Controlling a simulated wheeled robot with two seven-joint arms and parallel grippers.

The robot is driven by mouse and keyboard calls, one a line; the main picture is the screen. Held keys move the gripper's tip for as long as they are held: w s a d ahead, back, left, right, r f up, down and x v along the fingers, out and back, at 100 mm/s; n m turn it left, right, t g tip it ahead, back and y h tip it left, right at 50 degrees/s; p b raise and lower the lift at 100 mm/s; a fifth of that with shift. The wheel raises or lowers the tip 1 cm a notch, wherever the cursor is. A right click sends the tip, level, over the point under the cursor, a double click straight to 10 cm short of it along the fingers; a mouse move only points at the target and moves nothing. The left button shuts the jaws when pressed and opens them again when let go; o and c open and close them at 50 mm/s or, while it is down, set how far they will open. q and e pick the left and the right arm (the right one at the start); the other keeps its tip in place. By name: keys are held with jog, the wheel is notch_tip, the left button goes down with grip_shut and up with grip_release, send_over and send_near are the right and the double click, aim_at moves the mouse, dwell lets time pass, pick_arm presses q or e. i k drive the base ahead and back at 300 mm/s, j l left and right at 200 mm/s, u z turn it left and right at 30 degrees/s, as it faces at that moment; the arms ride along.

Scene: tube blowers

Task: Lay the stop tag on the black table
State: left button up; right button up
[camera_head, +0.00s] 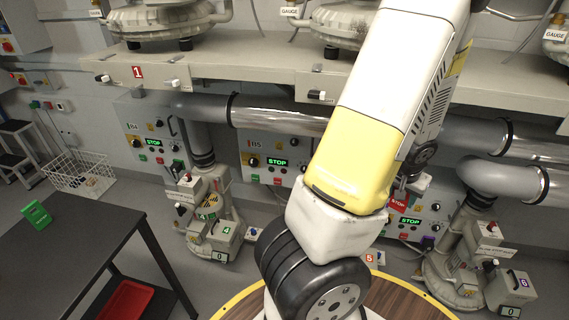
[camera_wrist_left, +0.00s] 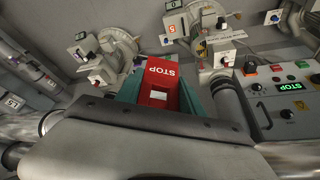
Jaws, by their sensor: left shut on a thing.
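The red stop tag (camera_wrist_left: 160,82) is between the teal fingers of my left gripper (camera_wrist_left: 160,98) in the left wrist view, its STOP lettering upside down there. The gripper is shut on it. In the head view a red piece with STOP lettering (camera_head: 398,203) shows beside my arm, partly hidden, in front of a control panel. My left arm's links cover most of the gripper there. The black table (camera_head: 75,265) stands at the lower left, well apart from the gripper. My right gripper is not in view.
A red tray (camera_head: 127,300) is below the tabletop. A wire basket (camera_head: 80,172) is behind it. Blowers, pipes and panels (camera_head: 265,150) line the wall.

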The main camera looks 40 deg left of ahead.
aim_at(68, 268)
jog(key=u, duration=2)
jog(key=i+u, duration=0.15)
jog(key=u, duration=0.35)
jog(key=i+l+u, duration=0.15)
jog(key=u, duration=0.3)
jog(key=i+l+u, duration=0.1)
jog(key=l+u, duration=0.15)
jog(key=u, duration=0.25)
